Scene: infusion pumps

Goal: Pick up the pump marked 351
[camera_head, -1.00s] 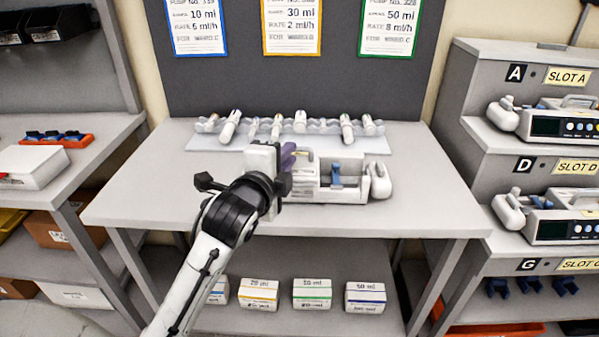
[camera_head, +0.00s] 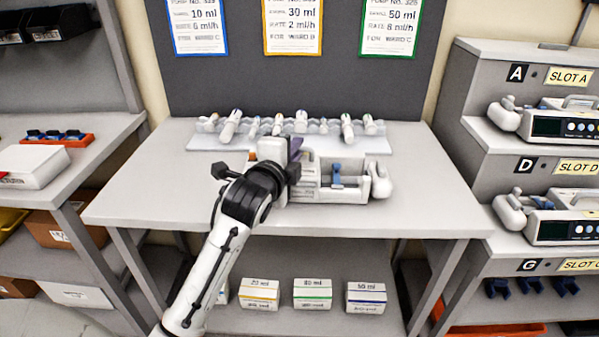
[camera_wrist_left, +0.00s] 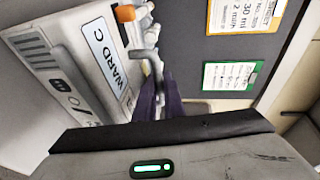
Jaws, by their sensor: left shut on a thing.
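A white pump (camera_head: 350,194) with a blue part in its open middle rests on the grey table. No number 351 can be read on it. In the left wrist view a pump body (camera_wrist_left: 75,80) carries a WARD C label, a vent grille and an orange part. My left gripper (camera_head: 296,150) is at the pump's left end, at its carrying handle. Its purple fingers (camera_wrist_left: 159,100) are shut on what looks like the grey handle (camera_wrist_left: 156,62). The wrist and arm hide the pump's left part in the head view. My right gripper is not in view.
A wavy rack (camera_head: 263,126) with several syringes stands behind the pump. Posters hang on the dark back panel. Boxes (camera_head: 312,294) sit on the lower shelf. A slot shelf (camera_head: 480,165) with other pumps stands at right. The table is clear to the right and left.

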